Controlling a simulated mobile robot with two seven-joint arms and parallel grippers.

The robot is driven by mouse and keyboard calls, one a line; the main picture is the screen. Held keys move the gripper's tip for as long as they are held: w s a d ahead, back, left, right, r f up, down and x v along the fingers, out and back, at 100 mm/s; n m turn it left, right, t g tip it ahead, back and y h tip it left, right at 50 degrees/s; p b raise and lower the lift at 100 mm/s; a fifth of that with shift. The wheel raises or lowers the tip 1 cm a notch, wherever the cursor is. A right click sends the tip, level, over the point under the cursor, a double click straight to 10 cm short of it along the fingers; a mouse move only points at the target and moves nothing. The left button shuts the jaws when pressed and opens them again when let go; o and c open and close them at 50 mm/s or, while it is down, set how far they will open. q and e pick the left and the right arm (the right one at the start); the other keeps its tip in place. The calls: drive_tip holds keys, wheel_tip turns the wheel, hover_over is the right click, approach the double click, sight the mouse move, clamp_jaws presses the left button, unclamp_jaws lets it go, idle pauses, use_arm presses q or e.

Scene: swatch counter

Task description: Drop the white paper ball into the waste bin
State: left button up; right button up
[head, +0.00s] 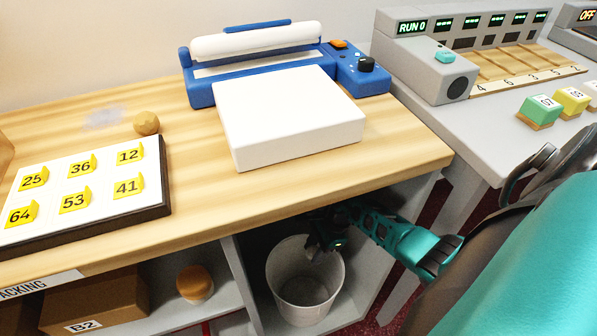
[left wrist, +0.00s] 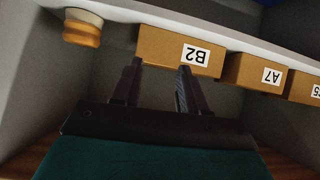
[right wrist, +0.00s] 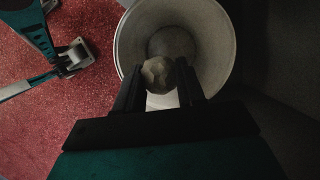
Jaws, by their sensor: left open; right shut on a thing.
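The paper ball (right wrist: 158,74) shows in the right wrist view, greyish-white in the shade, between the fingertips of my right gripper (right wrist: 158,82). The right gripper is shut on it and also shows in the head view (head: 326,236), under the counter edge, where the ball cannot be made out. The white waste bin (head: 287,268) stands below the gripper; in the right wrist view its round opening (right wrist: 218,52) lies beneath the ball. My left gripper (left wrist: 160,67) is open and empty, facing a cardboard box marked B2 in the left wrist view.
The wooden counter (head: 400,160) overhangs the bin and my right gripper. A shelf with the B2 box (head: 95,300) and a brown-topped jar (head: 195,284) is left of the bin, behind a divider. A tan ball (head: 146,123) lies on the counter.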

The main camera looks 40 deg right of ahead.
drive_tip(key=shift+w, duration=0.25)
drive_tip(key=shift+w+d+f, duration=0.1)
drive_tip(key=shift+f, duration=0.1)
use_arm(q)
drive_tip(key=f+b, duration=0.1)
drive_tip(key=d+f+b, duration=0.1)
drive_tip(key=b, duration=0.1)
drive_tip(key=f+b, duration=0.1)
drive_tip(key=b, duration=0.1)
drive_tip(key=shift+w+d, duration=0.2)
drive_tip(key=shift+w, duration=0.15)
use_arm(e)
wheel_tip(320, 180, down, 6)
drive_tip(key=shift+r, duration=0.25)
drive_tip(key=o, duration=1.1)
use_arm(q)
drive_tip(key=shift+w+a, duration=0.1)
